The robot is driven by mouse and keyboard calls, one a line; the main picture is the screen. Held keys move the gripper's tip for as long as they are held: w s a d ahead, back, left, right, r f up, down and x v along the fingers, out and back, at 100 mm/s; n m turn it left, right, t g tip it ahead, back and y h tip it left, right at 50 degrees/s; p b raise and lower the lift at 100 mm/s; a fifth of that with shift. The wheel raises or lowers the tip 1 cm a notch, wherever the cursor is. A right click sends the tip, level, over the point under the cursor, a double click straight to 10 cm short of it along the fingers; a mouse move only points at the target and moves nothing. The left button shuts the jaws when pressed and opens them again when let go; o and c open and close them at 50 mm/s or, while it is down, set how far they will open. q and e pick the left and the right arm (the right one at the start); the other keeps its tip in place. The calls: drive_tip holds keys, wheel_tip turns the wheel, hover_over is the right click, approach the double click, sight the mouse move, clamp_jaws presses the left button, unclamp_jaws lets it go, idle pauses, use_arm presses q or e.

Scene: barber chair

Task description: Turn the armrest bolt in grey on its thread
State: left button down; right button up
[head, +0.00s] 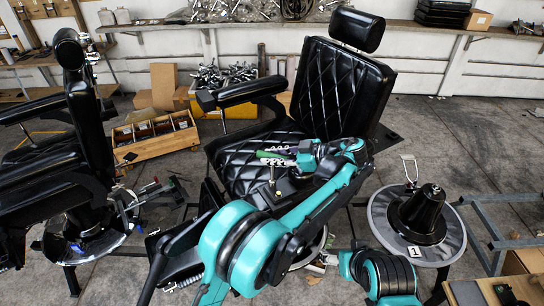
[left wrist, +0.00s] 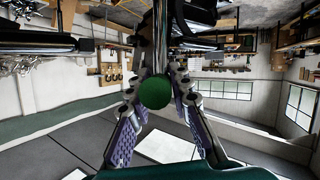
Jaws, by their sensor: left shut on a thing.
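My left gripper (head: 275,157) is over the seat of the black quilted barber chair (head: 330,85). It is shut on a green-ended thing (head: 268,154), of which only a little shows in the head view. In the left wrist view the round green end (left wrist: 155,93) sits between the two fingers with purple pads (left wrist: 158,105). A small upright metal piece (head: 272,176) stands at the seat below the gripper. I cannot make out a grey armrest bolt for certain. One padded armrest (head: 243,92) is on the chair's left side.
A second black chair (head: 75,150) stands at the left. A wooden tray (head: 155,138) of parts lies on the floor between the chairs. A round base with a black cone (head: 422,208) is at the right. Bare concrete floor (head: 480,135) lies behind it.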

use_arm(q)
drive_tip(key=n+g, duration=0.2)
drive_tip(key=shift+w+g+y+p, duration=0.25)
drive_tip(key=shift+g+y+p, duration=0.05)
drive_tip(key=shift+y, duration=0.1)
drive_tip(key=shift+s+n+g, duration=0.1)
drive_tip(key=shift+n+g, duration=0.2)
drive_tip(key=shift+n, duration=0.1)
drive_tip(key=shift+s, duration=0.1)
